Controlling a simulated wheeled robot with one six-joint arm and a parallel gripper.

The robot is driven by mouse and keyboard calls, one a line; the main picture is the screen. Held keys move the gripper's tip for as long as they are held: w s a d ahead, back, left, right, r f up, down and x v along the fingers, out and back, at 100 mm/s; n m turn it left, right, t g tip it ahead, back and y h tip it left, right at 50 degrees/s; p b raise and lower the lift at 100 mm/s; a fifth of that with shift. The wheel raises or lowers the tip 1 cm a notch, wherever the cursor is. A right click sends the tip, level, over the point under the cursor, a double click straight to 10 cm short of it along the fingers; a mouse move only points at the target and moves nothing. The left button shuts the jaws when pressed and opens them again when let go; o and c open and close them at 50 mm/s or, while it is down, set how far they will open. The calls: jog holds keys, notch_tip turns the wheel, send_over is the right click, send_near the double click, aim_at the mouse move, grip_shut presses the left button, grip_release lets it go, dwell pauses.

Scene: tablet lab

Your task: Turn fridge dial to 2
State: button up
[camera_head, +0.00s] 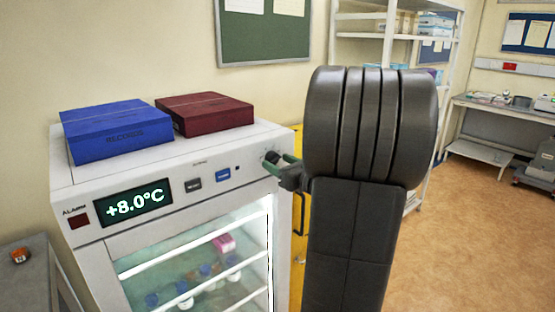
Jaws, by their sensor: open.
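The white fridge (160,240) stands at the left, with a display (132,203) reading +8.0°C on its top front panel. The dark dial (271,156) sits at the right end of that panel, and my gripper hides part of it. Its pointer and numbers are too small to read. My gripper (281,167) is open, with greenish fingertips at the dial. I cannot tell if they touch it or stand around it. My dark arm covers the area right of the fridge.
A blue box (117,131) and a dark red box (205,113) lie on the fridge top. Two buttons and an alarm light (79,221) share the panel. A grey surface with a small orange item (20,255) is at left. Open floor (480,220) lies at right.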

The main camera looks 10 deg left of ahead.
jog(key=shift+w+a, duration=0.25)
jog(key=shift+a, duration=0.05)
jog(key=c, duration=1)
jog(key=shift+o, duration=0.2)
